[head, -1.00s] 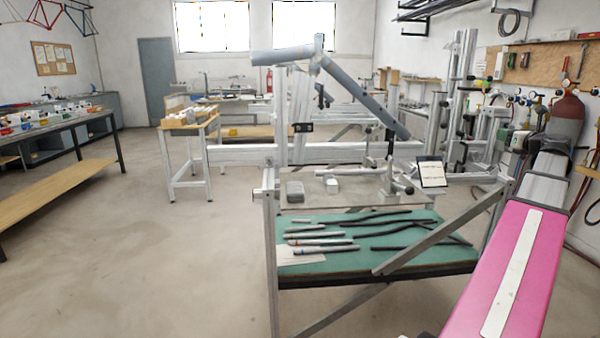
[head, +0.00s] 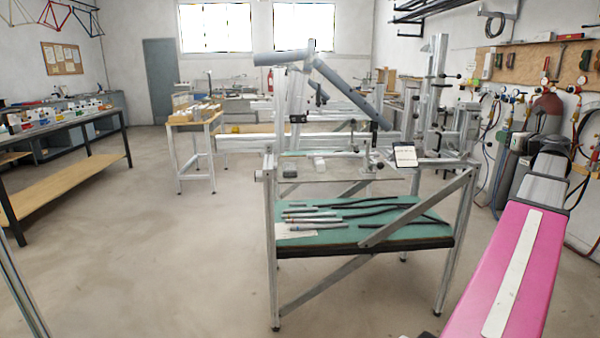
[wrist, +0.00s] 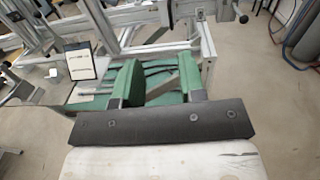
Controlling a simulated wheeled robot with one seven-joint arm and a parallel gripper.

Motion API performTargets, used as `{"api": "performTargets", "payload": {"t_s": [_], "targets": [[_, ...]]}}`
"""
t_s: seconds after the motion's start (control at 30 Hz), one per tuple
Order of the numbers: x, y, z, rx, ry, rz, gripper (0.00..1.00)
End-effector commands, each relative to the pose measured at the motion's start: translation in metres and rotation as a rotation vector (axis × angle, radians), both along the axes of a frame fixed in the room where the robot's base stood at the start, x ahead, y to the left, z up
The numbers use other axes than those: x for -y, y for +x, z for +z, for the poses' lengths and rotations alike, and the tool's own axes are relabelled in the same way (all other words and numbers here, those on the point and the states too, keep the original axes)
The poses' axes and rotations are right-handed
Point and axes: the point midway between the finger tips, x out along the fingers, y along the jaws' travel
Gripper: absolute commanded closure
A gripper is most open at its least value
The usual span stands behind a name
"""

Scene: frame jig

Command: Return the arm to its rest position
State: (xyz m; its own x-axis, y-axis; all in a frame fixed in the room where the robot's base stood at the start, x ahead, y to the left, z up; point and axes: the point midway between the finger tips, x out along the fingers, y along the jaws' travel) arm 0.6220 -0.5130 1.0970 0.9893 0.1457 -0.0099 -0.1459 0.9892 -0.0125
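My gripper (wrist: 158,78) shows in the wrist view, with its two green finger pads apart and nothing between them. It is open and points toward the frame jig cart. My pink arm link (head: 510,265) reaches up along the right side of the head view; the gripper itself is out of that view. The cart's green shelf (head: 400,240) holds several grey and dark tubes (head: 315,216). Angled grey frame tubes (head: 345,88) are held on the jig above it.
A small wooden-topped table (head: 190,117) stands behind left of the jig. A long workbench (head: 70,119) runs along the left. Gas cylinders (head: 545,125) and hoses stand at the right wall. Bare floor (head: 150,250) is open to the left and front of the cart.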

Motion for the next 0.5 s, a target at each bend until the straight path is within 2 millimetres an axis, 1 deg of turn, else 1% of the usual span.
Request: {"api": "performTargets", "payload": {"t_s": [0.03, 0.17, 0.27, 0.37, 0.47, 0.5], "targets": [[-0.006, 0.003, -0.006, -0.009, -0.016, 0.008, 0.63], [-0.019, 0.009, -0.021, -0.032, -0.065, 0.024, 0.63], [-0.032, 0.016, -0.035, -0.054, -0.111, 0.042, 0.63], [-0.047, 0.022, -0.052, -0.080, -0.168, 0.065, 0.63], [-0.066, 0.029, -0.073, -0.110, -0.240, 0.097, 0.63], [-0.076, 0.032, -0.083, -0.124, -0.273, 0.113, 0.63]]}}
